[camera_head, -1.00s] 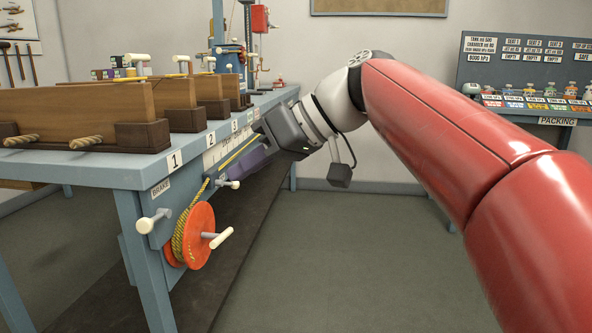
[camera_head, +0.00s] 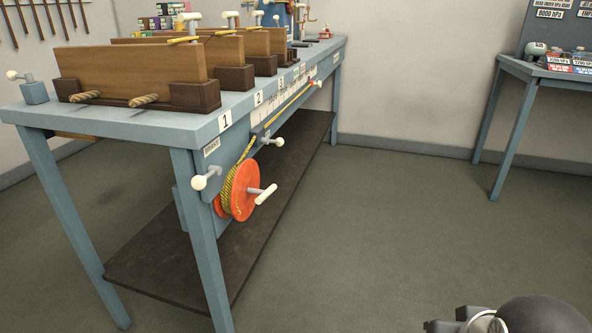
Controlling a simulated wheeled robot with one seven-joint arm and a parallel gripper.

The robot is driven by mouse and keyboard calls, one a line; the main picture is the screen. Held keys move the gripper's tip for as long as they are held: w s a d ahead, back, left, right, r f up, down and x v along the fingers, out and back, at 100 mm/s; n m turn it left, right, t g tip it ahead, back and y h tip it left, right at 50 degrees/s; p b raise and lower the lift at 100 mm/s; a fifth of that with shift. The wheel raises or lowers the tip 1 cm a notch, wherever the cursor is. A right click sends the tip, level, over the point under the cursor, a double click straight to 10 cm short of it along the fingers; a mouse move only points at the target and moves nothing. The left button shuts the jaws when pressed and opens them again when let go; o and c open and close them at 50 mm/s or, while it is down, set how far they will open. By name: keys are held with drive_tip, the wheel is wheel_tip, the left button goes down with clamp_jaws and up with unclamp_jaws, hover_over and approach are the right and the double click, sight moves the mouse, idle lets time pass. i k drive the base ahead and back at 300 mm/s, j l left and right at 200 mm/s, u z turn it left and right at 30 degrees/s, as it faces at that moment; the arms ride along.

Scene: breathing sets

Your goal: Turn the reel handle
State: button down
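The orange reel (camera_head: 243,191) is mounted on the near end of the blue-grey bench's right side. Yellow rope is wound on it and runs up and along the bench side. The reel's white handle (camera_head: 266,194) sticks out to the right from the reel face. Nothing touches it. The white-knobbed brake lever (camera_head: 200,182) is left of the reel, below the label "BRAKE". My gripper is out of the picture; only part of my arm shows at the bottom right corner, well apart from the reel.
The bench (camera_head: 190,125) carries several upright wooden boards in dark blocks. A dark low shelf (camera_head: 175,270) lies under the bench. A second table (camera_head: 545,68) stands at the back right. The floor between is clear.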

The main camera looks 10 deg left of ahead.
sight(264, 194)
drive_tip(key=k+j, duration=0.2)
drive_tip(key=k+j+u, duration=0.15)
drive_tip(key=j, duration=0.25)
drive_tip(key=k+j, duration=0.25)
drive_tip(key=k+j+u, duration=0.1)
drive_tip(key=j, duration=0.3)
drive_tip(key=k+j+u, duration=0.1)
drive_tip(key=k+j, duration=0.15)
drive_tip(key=j, duration=0.1)
